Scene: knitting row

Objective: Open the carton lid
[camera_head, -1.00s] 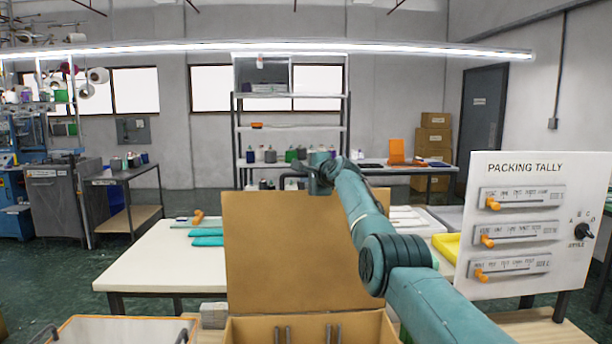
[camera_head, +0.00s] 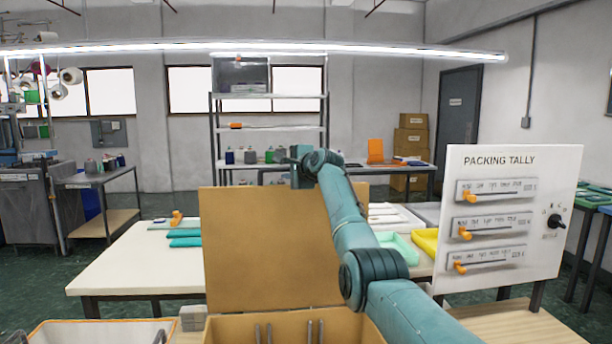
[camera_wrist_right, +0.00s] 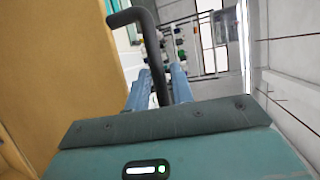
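The carton (camera_head: 290,326) stands open at the bottom centre of the head view, with several grey upright bars inside. Its large brown lid (camera_head: 262,250) stands upright at the far side. My right arm crosses in front of the lid, and my right gripper (camera_head: 299,166) is at or just above the lid's top edge. In the right wrist view the brown board (camera_wrist_right: 60,70) fills the left side, beside the gripper fingers (camera_wrist_right: 160,92). My left gripper is out of view.
A white table (camera_head: 130,265) with teal folded items (camera_head: 186,238) lies behind the carton. The packing tally board (camera_head: 510,220) stands to the right. A yellow tray (camera_head: 425,242) sits behind the arm. An orange-rimmed bin (camera_head: 100,330) is at the lower left.

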